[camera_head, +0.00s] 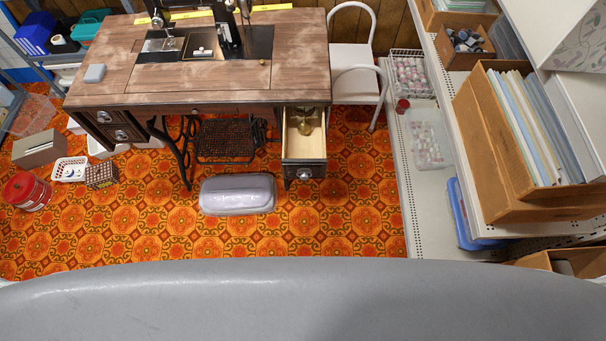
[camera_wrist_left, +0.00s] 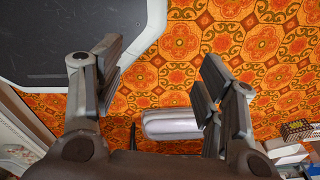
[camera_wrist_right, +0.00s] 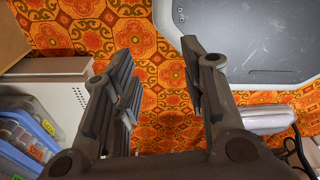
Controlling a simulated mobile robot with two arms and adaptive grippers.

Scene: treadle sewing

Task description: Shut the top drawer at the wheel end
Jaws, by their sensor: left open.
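The sewing table (camera_head: 200,85) has a worn wooden top with a black sewing machine (camera_head: 232,30) at its back edge. A drawer (camera_head: 304,140) under the table's right end is pulled out toward me; its light wooden inside shows, with a brass-coloured object (camera_head: 305,126) in it. Its dark front (camera_head: 304,171) has a metal pull. Whether other drawers lie below it is hidden. My left gripper (camera_wrist_left: 160,65) is open and empty above the patterned floor. My right gripper (camera_wrist_right: 157,55) is open and empty, also above the floor. Neither gripper shows in the head view.
A grey rounded case (camera_head: 238,194) lies on the floor in front of the table, left of the drawer. A white chair (camera_head: 352,60) stands right of the table. A white shelf unit (camera_head: 425,190) with boxes lines the right side. Floor in front of the drawer is clear.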

